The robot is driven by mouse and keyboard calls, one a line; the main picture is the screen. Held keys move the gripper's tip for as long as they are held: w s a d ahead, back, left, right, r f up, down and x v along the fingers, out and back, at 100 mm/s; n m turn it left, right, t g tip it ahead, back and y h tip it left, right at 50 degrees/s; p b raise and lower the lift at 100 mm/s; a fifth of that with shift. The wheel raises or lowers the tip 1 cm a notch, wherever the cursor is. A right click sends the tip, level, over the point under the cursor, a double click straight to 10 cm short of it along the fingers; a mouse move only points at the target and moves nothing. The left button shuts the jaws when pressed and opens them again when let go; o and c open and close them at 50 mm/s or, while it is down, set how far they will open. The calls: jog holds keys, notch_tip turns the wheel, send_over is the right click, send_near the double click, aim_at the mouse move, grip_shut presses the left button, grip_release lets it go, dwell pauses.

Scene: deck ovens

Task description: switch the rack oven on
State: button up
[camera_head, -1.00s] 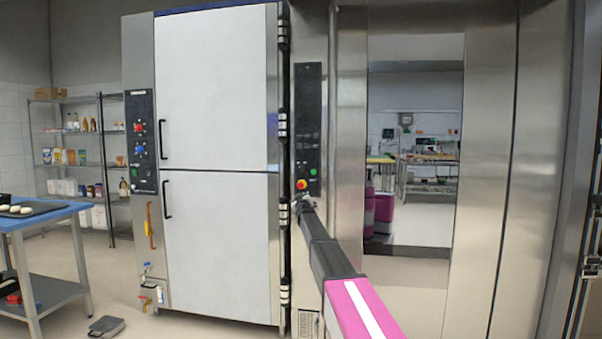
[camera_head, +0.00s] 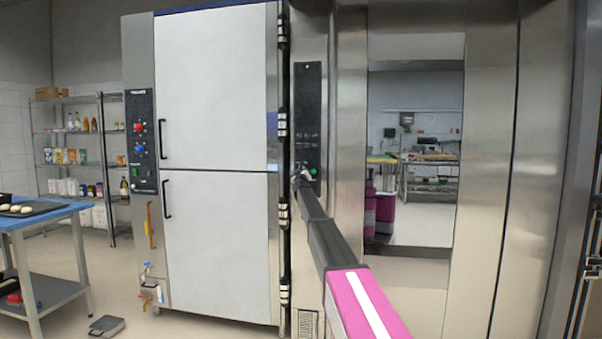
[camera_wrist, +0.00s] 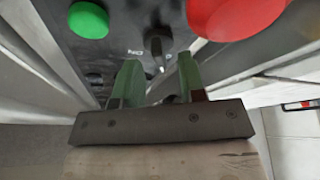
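The rack oven's dark control panel (camera_head: 308,105) is on the steel post left of the windowed door. My gripper (camera_head: 302,176) is at its lower part and hides the red button in the head view. A green button (camera_head: 313,172) shows just right of it. In the wrist view my gripper (camera_wrist: 158,62) is open, its two green fingers apart. A small black rotary knob (camera_wrist: 157,42) with printed marks beside it lies just beyond and between the fingertips; I cannot tell whether they touch it. The green button (camera_wrist: 88,20) is left, the large red button (camera_wrist: 236,14) right.
The steel rack oven door with its window (camera_head: 412,150) is to the right. A tall white two-door unit (camera_head: 215,90) with its own controls stands to the left. A blue-topped table (camera_head: 45,217) is at far left. Open floor lies in front of it.

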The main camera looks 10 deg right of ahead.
jog(key=shift+x, duration=0.8)
grip_shut()
jog(key=shift+m+h, duration=0.4)
jog(key=shift+m, duration=0.1)
jog(key=m+h, duration=0.2)
jog(key=m, duration=0.2)
jog(key=m+h, duration=0.2)
jog(key=m, duration=0.2)
jog(key=shift+a+f, duration=0.1)
jog(key=shift+a, duration=0.15)
jog(key=m+g+h, duration=0.1)
jog(key=m, duration=0.3)
jog(key=m+g+h, duration=0.1)
jog(key=m+h, duration=0.1)
jog(key=m, duration=0.2)
jog(key=shift+a+h, duration=0.1)
jog(key=shift+h, duration=0.2)
jog(key=shift+m+g, duration=0.4)
